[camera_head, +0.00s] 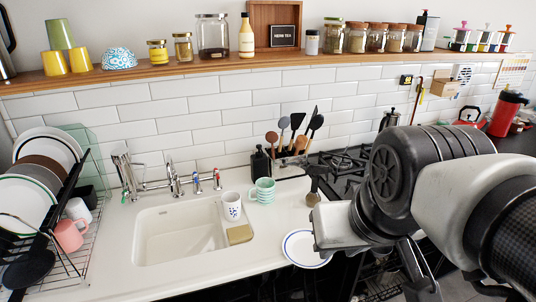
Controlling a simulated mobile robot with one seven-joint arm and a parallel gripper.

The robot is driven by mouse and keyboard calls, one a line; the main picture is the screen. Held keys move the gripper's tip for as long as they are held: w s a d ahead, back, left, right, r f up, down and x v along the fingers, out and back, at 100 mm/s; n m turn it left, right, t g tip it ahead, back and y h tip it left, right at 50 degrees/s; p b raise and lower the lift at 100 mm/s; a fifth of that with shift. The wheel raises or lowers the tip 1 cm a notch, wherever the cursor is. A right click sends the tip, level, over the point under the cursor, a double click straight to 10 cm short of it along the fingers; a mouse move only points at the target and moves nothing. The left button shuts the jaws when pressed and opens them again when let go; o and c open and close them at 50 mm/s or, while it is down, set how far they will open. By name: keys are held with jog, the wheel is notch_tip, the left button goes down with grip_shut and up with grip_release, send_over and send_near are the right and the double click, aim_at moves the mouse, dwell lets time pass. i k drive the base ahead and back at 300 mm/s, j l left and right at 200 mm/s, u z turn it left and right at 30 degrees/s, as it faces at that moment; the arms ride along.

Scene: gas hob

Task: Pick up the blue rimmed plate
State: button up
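The blue rimmed plate (302,250) lies flat on the white counter, right of the sink and near the front edge. It is white with a thin blue ring, and my arm covers part of its right side. My gripper (412,272) shows as dark parts below the arm at the lower right. It is to the right of the plate in the picture. The fingertips are not clear, so I cannot tell its opening. I see nothing held in it.
The white sink (160,236) is left of the plate. A patterned white cup (232,206) and stacked mint cups (264,190) stand behind it. A dish rack (72,262) with plates and mugs is at the left. The gas hob (340,165) is behind my arm.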

aim_at(297, 246)
jog(key=k+u, duration=0.1)
jog(key=u, duration=1.25)
jog(key=k+l+u, duration=0.1)
jog(key=l, duration=0.3)
jog(key=l+u, duration=0.1)
jog(key=l, duration=0.35)
jog(key=k, duration=0.1)
